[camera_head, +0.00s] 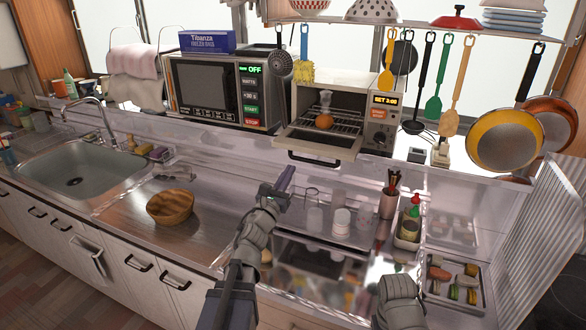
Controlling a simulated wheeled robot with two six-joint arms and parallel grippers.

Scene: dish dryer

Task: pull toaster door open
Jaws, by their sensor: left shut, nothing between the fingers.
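The toaster (377,115) stands on the raised back shelf. Its door (316,143) is folded down and open, with a dark handle (314,158) along its front edge. The rack inside shows, with an orange-brown round item and a small glass-like item on it. My left gripper (287,178) is shut and empty, below and a little left of the door handle and apart from it. My right arm (400,302) shows only at the bottom edge; no fingers of its gripper can be seen.
A microwave (222,92) stands left of the toaster. Pans and utensils hang at the right. A wooden bowl (171,207) sits on the counter by the sink (75,175). Jars (341,221), a utensil cup (388,206) and a food tray (455,281) crowd the right counter.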

